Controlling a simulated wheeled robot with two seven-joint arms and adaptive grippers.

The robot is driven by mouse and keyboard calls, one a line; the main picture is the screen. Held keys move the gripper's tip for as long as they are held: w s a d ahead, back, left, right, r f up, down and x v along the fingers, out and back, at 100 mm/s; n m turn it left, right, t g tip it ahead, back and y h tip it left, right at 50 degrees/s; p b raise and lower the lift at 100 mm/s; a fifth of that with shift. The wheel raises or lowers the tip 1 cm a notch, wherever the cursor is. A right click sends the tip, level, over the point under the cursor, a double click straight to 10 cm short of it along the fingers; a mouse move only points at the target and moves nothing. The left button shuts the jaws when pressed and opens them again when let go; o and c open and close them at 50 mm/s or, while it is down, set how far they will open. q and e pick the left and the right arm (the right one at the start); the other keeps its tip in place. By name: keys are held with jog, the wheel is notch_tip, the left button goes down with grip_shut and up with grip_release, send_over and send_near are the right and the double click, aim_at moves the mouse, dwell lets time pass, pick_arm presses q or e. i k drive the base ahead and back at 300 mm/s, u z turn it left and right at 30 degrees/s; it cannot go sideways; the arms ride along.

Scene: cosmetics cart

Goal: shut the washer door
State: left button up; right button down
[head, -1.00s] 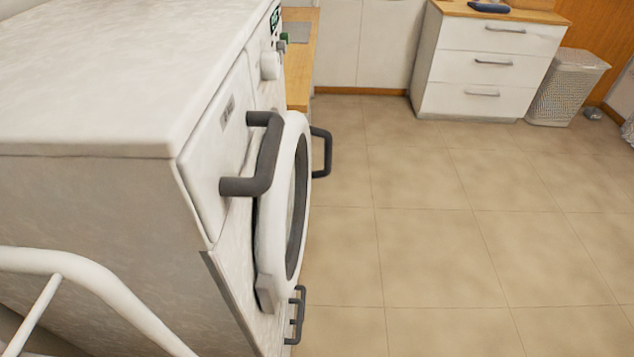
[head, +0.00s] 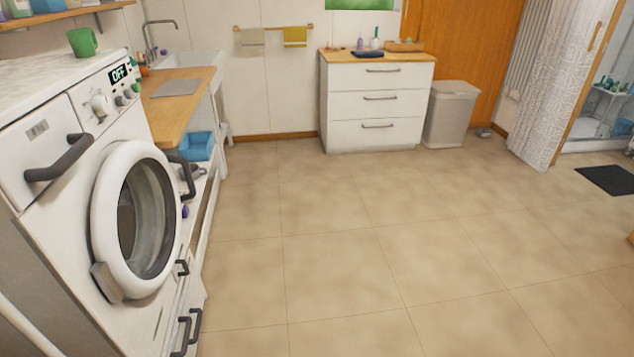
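The washer (head: 85,150) stands at the left of the head view, its front turned towards the room. Its round door (head: 108,215) has a thick white ring and a dark glass window. The door looks close to the front panel, standing a little proud of it; I cannot tell whether it is ajar or by how much. Neither of my grippers is in view.
A drawer handle (head: 62,160) juts from the washer's upper left front. A wooden counter (head: 180,110) and a sink (head: 192,68) are beyond the washer. A white drawer cabinet (head: 375,105) and a bin (head: 450,115) stand at the back.

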aim_at(118, 279)
jog(key=z, duration=0.65)
jog(key=i, duration=1.75)
jog(key=u, duration=1.55)
jog(key=i, duration=0.95)
jog(key=u, duration=1.05)
